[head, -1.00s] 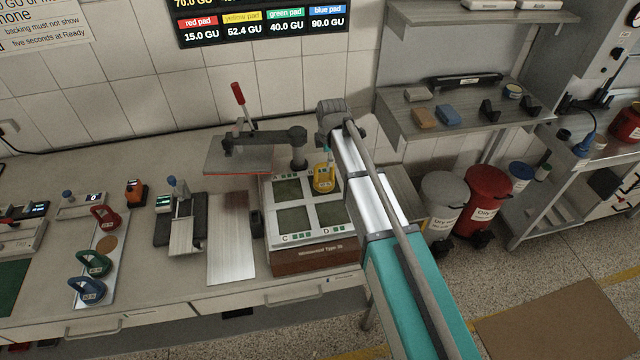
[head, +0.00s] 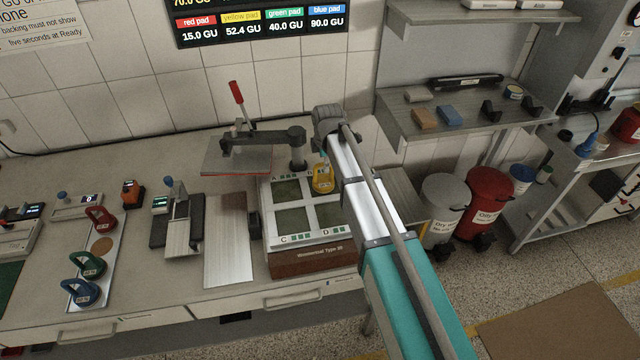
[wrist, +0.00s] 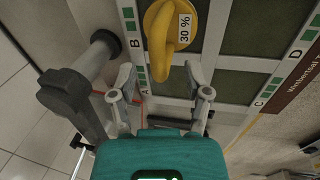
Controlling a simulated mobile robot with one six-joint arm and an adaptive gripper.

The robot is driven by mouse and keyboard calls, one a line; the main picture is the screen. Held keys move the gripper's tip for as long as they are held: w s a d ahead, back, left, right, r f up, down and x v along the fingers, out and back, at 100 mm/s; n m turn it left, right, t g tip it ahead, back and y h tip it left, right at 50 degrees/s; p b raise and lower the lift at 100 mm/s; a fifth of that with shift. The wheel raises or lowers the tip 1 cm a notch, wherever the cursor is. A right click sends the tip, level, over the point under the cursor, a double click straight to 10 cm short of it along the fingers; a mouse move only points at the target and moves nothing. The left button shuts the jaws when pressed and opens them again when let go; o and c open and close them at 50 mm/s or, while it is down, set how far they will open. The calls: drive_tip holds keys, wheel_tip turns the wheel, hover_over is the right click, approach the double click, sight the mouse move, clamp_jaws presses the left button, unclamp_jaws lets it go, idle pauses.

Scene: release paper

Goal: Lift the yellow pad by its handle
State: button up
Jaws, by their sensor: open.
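The yellow pad (head: 322,183) sits on square B of the white-framed panel (head: 337,234), at its back right. In the wrist view the yellow pad (wrist: 182,22) shows a "30 %" label, and its looped handle (wrist: 160,58) points toward my gripper. My gripper (wrist: 160,80) is open, its two fingers apart on either side of the handle's near end. I cannot tell how deep the handle lies between the fingertips. In the head view my arm hides most of the gripper and part of the pad's surroundings.
A dark lever press (head: 265,137) with a red handle stands behind the panel; its post (wrist: 95,60) is close left of my gripper in the wrist view. Red, green (head: 90,263) and blue pads stand in a tray at left. A metal plate (head: 229,245) lies beside the panel.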

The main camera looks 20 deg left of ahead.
sight(324, 174)
drive_tip(key=shift+w+a+f+b, duration=0.15)
drive_tip(key=shift+f+b, duration=0.4)
drive_tip(key=shift+f, duration=0.15)
drive_tip(key=shift+w+a+f+b, duration=0.1)
drive_tip(key=shift+f+b, duration=0.45)
drive_tip(key=shift+f, duration=0.15)
clamp_jaws()
